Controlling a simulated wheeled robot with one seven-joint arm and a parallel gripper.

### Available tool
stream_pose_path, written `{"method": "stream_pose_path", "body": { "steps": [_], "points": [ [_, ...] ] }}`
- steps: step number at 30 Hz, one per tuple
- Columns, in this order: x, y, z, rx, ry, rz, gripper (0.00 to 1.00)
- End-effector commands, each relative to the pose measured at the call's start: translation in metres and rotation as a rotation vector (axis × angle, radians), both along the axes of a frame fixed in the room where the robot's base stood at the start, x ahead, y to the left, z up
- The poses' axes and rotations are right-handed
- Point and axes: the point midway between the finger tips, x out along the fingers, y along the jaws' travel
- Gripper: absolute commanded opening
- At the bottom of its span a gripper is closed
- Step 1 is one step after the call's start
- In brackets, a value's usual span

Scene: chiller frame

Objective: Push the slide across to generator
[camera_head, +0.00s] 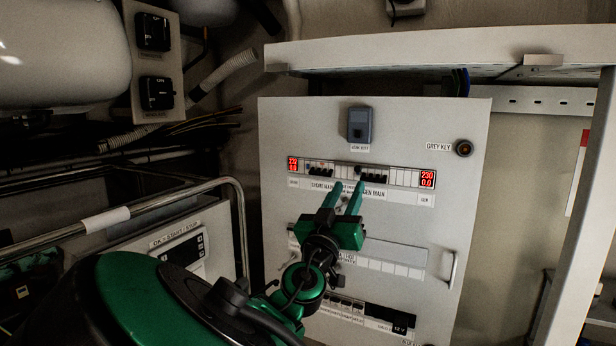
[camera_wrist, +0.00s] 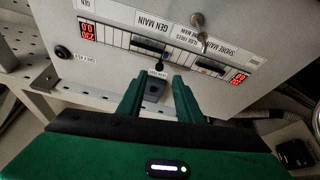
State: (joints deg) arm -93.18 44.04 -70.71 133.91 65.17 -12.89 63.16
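The white panel (camera_head: 400,135) carries a breaker row with a shore main group (camera_head: 321,171) at left and a gen main group (camera_head: 375,176) at right. A small dark knob (camera_head: 358,170), which looks like the slide's, sits at the left end of the gen group. In the wrist view, turned upside down, the knob (camera_wrist: 158,67) shows between the fingertips' directions, beside the gen main breakers (camera_wrist: 149,47). My gripper (camera_head: 347,186) is open, its two green fingers apart and empty, pointing at the row. Whether a fingertip touches the knob I cannot tell.
A grey box (camera_head: 360,125) sits above the row, and a key switch (camera_head: 463,148) at upper right. Red displays (camera_head: 428,179) flank the row. A metal knob (camera_wrist: 197,20) stands out near the slide label. A handle (camera_head: 450,269) and a metal rail (camera_head: 240,230) project nearby.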

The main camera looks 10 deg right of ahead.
Motion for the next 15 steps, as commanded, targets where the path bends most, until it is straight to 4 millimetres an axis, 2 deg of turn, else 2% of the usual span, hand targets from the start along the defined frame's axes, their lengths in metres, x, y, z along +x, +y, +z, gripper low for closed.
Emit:
{"method": "stream_pose_path", "body": {
  "steps": [6,15],
  "points": [
    [0.03,-0.023,0.015,0.001,0.0,-0.003,0.32],
    [0.055,-0.04,0.027,0.001,0.001,-0.001,0.32]
  ]
}}
